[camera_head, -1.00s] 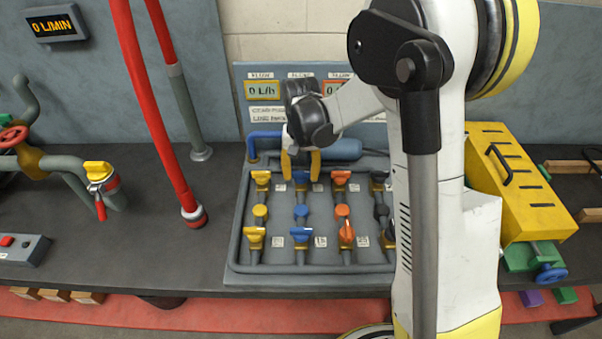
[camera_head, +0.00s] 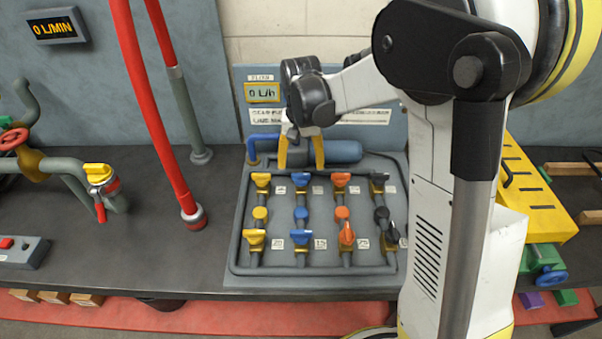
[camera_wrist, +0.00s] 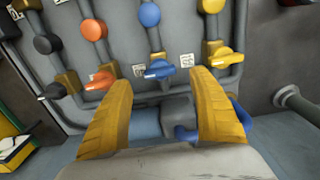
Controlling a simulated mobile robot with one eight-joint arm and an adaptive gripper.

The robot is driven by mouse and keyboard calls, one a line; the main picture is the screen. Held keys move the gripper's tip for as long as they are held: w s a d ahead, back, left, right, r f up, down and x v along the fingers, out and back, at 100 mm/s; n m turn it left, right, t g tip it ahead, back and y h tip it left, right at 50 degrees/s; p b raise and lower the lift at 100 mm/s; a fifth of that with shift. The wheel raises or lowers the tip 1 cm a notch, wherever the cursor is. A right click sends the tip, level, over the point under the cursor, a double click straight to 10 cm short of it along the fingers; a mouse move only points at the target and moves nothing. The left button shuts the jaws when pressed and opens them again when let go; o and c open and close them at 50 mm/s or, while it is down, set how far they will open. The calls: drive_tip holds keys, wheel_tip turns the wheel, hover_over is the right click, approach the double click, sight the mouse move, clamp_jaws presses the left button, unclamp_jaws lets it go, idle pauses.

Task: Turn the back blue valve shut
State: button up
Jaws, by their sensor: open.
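The back blue valve (camera_head: 301,179) sits in the back row of the grey pipe panel, second from the left. In the wrist view its blue handle (camera_wrist: 159,69) lies crosswise to its pipe. My gripper (camera_head: 300,163) is above and just behind this valve, its yellow fingers spread apart and empty. In the wrist view my gripper (camera_wrist: 158,85) has a fingertip to either side of the handle, with a gap to each. The front blue valve (camera_head: 301,236) also has its handle crosswise to the pipe.
A yellow back valve (camera_head: 261,180) and an orange back valve (camera_head: 341,180) flank the blue one closely. A blue-grey cylinder (camera_head: 342,151) lies behind the row. The display (camera_head: 262,93) reads 0 L/h. A red pipe (camera_head: 160,120) stands to the left.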

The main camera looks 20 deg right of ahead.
sight(301, 174)
wheel_tip(301, 174, up, 7)
drive_tip(key=shift+f, duration=0.15)
idle(0.4)
drive_tip(key=s+r+n+t, duration=0.2)
drive_tip(key=s+t, duration=0.1)
drive_tip(key=s, duration=0.7)
drive_tip(key=s+r+n+t, duration=0.1)
drive_tip(key=s+t, duration=0.3)
drive_tip(key=s, duration=0.6)
drive_tip(key=shift+r+n, duration=0.4)
drive_tip(key=shift+r, duration=0.45)
